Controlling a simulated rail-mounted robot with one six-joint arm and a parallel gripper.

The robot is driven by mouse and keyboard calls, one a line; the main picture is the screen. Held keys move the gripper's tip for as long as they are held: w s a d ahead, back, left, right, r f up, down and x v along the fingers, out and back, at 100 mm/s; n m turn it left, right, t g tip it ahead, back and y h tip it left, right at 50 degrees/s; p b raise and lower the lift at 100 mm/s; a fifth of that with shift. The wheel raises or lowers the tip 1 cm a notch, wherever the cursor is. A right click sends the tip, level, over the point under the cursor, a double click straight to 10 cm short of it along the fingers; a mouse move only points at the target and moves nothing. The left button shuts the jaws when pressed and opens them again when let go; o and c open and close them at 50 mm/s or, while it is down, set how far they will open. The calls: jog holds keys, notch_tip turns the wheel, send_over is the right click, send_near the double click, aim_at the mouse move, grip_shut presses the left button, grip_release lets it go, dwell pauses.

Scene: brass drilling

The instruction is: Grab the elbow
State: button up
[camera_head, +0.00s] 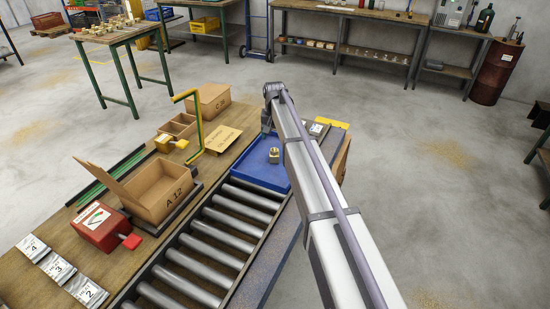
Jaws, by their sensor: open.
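A small brass-yellow piece (274,155) lies in the blue tray (252,174) at the far end of the roller conveyor. It looks like the elbow, but it is too small here to be sure of its shape. My arm reaches from the bottom right up to a joint above the tray's far side.
Steel rollers (217,240) run towards the tray. On the bench left of them stand an open carton (158,194) marked A 12, a red box (100,228), a green-yellow upright frame (199,120) and another carton (212,99). Grey packets (318,129) lie right of my arm.

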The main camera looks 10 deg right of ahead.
aim_at(275, 155)
jog(key=shift+f, duration=0.1)
notch_tip(275, 155, down, 6)
jog(key=b, duration=0.5)
jog(key=shift+b, duration=0.4)
notch_tip(275, 155, down, 5)
jog(key=b, duration=0.5)
jog(key=shift+w, duration=0.15)
jog(key=shift+r, duration=0.2)
jog(key=shift+c, duration=0.3)
grip_shut()
notch_tip(275, 155, up, 10)
jog(key=p, duration=1)
jog(key=shift+r, duration=0.2)
jog(key=shift+f, duration=0.2)
